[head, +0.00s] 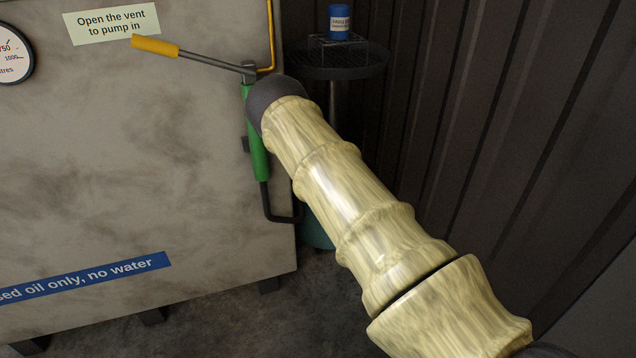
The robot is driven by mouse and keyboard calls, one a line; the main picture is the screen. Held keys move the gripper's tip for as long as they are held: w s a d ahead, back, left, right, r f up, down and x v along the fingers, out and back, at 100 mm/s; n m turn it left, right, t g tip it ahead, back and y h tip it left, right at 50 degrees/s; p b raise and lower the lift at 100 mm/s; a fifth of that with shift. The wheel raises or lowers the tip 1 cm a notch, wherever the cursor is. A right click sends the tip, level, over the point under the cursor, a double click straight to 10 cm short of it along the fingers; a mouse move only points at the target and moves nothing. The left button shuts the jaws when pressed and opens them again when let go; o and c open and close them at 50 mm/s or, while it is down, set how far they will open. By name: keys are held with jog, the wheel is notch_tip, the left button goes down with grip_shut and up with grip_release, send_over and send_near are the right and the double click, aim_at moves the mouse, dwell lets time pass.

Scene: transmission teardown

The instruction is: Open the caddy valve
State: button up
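What looks like the caddy shows behind my arm: a dark round tray (352,64) on a grey post, with a sliver of teal body (316,232) low beside the tank's right edge. My arm covers much of the space between them. I cannot make out the caddy valve. My arm reaches up and left from the lower right and ends in a dark rounded part in front of the tank's right edge. My gripper's fingers do not show.
A grey tank (130,190) fills the left, with a gauge (12,55) and labels. A green hand pump (256,150) with a yellow-gripped lever (155,45) is on its right edge. A blue can (339,20) stands above the tray. A dark corrugated wall (520,130) closes the right.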

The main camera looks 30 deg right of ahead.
dwell(0.4)
jog(key=o, duration=1)
jog(key=shift+o, duration=0.2)
jog(key=shift+s, duration=0.1)
jog(key=v, duration=1.2)
